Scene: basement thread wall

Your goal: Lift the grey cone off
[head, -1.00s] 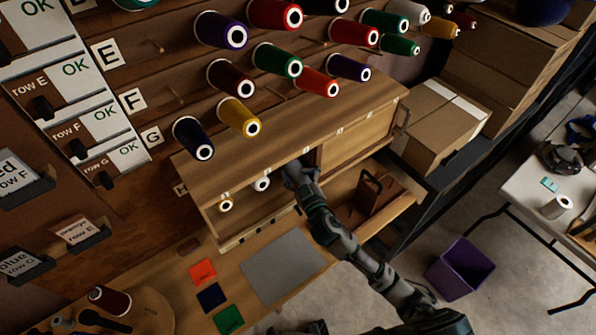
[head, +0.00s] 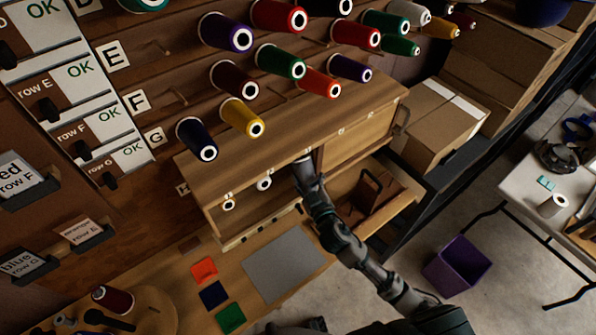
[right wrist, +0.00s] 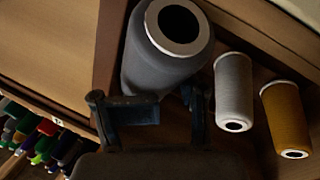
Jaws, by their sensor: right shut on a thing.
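The grey cone (right wrist: 158,65) fills the upper middle of the right wrist view, its pale ring end with a dark hole facing the camera. My right gripper (right wrist: 150,108) is shut on it, one finger at each side of its lower part. In the head view, my right gripper (head: 304,170) reaches into the open left bay of the wooden cabinet (head: 345,125) and mostly hides the cone there. Whether the cone is clear of its support cannot be told. My left gripper is not in view.
In the same bay stand a pale cone (right wrist: 234,92) and an ochre cone (right wrist: 287,118), close beside the grey one. A divider borders the bay. More cones hang on the wall above. A grey mat (head: 284,264) lies clear on the bench below.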

